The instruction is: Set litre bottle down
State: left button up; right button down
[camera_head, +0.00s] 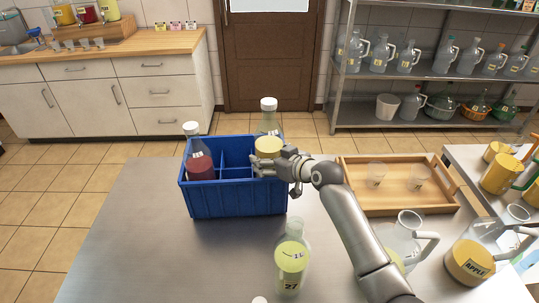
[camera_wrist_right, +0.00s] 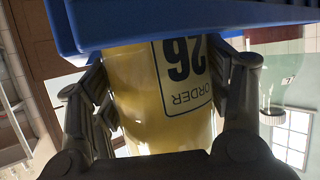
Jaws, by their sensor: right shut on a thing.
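A bottle with yellow liquid and a white cap (camera_head: 268,147) is upright at the right side of the blue divided crate (camera_head: 235,203). My right gripper (camera_head: 264,164) is shut around this bottle. In the right wrist view the bottle (camera_wrist_right: 155,90) is between both fingers, its label reading 26 upside down. A blue crate wall (camera_wrist_right: 200,14) crosses in front of its lower part, so its base is hidden. I cannot tell whether it touches the crate floor. My left gripper is out of view.
A capped bottle of red liquid (camera_head: 200,162) stands in the crate's left part. An uncapped bottle marked 27 (camera_head: 292,262) stands in front on the steel table (camera_head: 130,235). A wooden tray (camera_head: 400,207) and glass jugs are to the right. The table's left is clear.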

jog(key=shift+f+b, duration=0.2)
jog(key=shift+b, duration=0.2)
jog(key=shift+f, duration=0.15)
jog(key=shift+c, duration=0.8)
grip_release()
jog(key=shift+s+a+f, duration=0.1)
jog(key=shift+s+f, duration=0.1)
jog(key=shift+f, duration=0.3)
jog(key=shift+r+p, duration=0.35)
jog(key=shift+r, duration=0.2)
jog(key=b+v, duration=0.1)
jog(key=v, duration=1.1)
jog(key=shift+r+b, duration=0.3)
jog(key=shift+r, duration=0.1)
jog(key=shift+w, duration=0.15)
